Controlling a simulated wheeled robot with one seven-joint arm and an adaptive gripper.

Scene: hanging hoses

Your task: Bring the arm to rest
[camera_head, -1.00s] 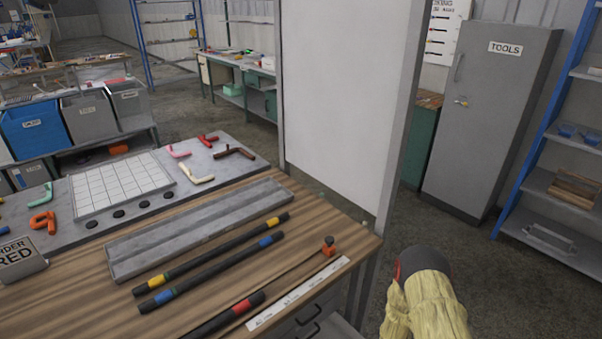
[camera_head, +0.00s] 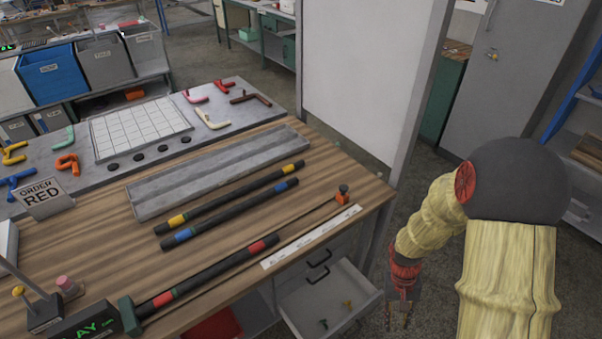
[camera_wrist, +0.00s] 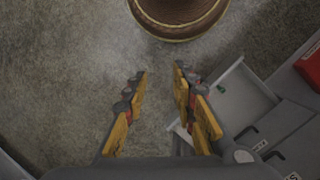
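My arm, in a pale yellow sleeve, shows at the lower right of the head view, to the right of the workbench (camera_head: 376,201). My gripper (camera_head: 398,318) hangs down beside the bench's right end, near an open drawer (camera_head: 345,308). In the wrist view my gripper (camera_wrist: 160,76) has its two yellow fingers spread apart with nothing between them. The floor lies below, and the open drawer (camera_wrist: 240,98) is close to the right finger. How far the finger is from the drawer I cannot tell.
Black hoses with coloured bands (camera_head: 232,202) lie on the bench beside a grey channel tray (camera_head: 215,178). An "ORDER RED" sign (camera_head: 42,197) stands at left. A white panel (camera_head: 375,75) rises behind the bench; a grey cabinet (camera_head: 515,70) stands behind my arm.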

